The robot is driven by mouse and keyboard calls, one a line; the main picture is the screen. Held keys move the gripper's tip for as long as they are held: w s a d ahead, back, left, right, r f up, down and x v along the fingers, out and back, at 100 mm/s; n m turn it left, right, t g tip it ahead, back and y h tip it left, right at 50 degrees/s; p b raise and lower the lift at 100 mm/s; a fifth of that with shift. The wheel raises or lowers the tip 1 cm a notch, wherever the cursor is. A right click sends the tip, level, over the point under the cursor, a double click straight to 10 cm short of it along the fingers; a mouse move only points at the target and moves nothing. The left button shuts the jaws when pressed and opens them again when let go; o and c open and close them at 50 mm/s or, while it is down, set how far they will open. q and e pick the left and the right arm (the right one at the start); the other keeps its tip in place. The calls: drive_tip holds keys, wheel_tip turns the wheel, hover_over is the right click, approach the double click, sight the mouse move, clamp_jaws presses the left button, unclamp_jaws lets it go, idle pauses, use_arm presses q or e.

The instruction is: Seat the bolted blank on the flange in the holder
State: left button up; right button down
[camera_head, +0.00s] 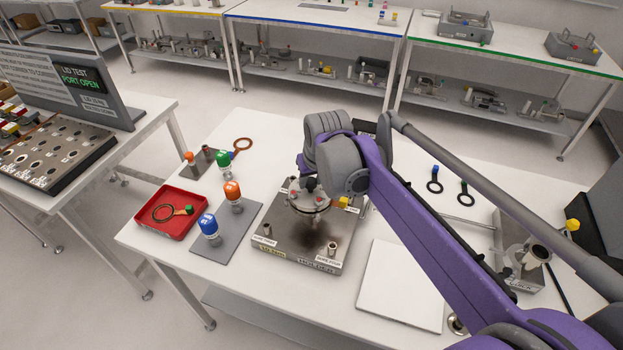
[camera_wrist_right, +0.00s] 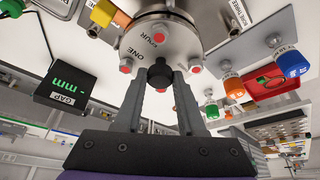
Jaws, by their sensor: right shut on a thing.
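The bolted blank (camera_head: 303,203) is a round metal disc over the middle of the grey holder block (camera_head: 275,243). In the right wrist view the blank (camera_wrist_right: 152,42) carries several red bolt heads, markings such as ONE and FOUR, and a black knob (camera_wrist_right: 160,73). My right gripper (camera_wrist_right: 160,78) is shut on this knob; its two grey fingers stand on either side of it. In the head view my right gripper (camera_head: 311,184) is partly hidden by its own arm. The flange under the blank is mostly hidden, and I cannot tell whether the two touch. My left gripper is not in view.
Orange (camera_head: 233,191) and blue-capped (camera_head: 209,226) items stand on a grey mat, left of the holder. A red tray (camera_head: 172,211) holds a dark ring. A white pad (camera_head: 402,284) lies front right. A GAP readout box (camera_wrist_right: 68,95) shows green characters in the wrist view.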

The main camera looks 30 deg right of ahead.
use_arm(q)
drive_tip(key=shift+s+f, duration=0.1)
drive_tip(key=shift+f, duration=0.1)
use_arm(e)
drive_tip(key=shift+f, duration=0.3)
idle(0.4)
drive_tip(key=shift+c, duration=2.1)
unclamp_jaws()
drive_tip(key=shift+f, duration=0.1)
drive_tip(key=shift+r+p, duration=1.05)
drive_tip(key=shift+r, duration=1.4)
drive_tip(key=shift+r+p, duration=0.45)
drive_tip(key=shift+r, duration=0.7)
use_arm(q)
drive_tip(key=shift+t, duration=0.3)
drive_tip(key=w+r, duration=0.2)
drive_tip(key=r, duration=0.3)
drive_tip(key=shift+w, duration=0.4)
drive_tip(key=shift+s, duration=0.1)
use_arm(e)
drive_tip(key=shift+s, duration=0.1)
